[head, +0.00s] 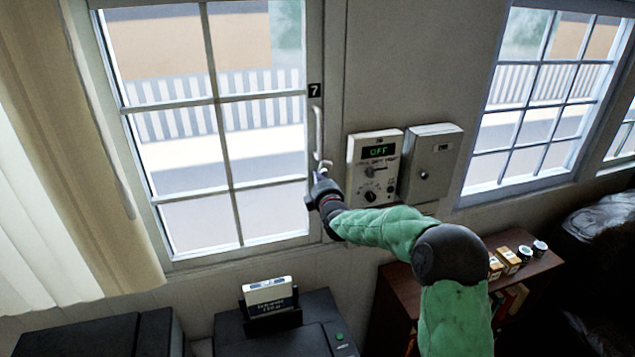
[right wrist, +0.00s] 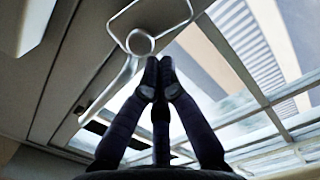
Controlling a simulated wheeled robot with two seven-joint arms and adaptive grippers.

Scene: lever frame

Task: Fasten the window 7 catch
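Window 7 (head: 222,98) is on the left in the head view, with a black "7" label (head: 315,90) on its right frame. Below the label is the catch, a pale upright handle (head: 318,125); its lower end is near my gripper. In the right wrist view the catch shows as a pale bar with a ring (right wrist: 140,42) and a wire loop (right wrist: 150,12). My right gripper (head: 320,180) is at the catch's lower end. In the wrist view its fingertips (right wrist: 159,72) are together beside the ring, with nothing visible between them. I cannot tell whether they touch the catch. My left gripper is not in view.
A control box (head: 373,165) reading "OFF" and a grey box (head: 430,165) are on the wall just right of my gripper. A low brown bookcase (head: 532,270) with small items stands below. A curtain (head: 85,130) hangs at left. A black printer-like machine (head: 285,330) stands below the window.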

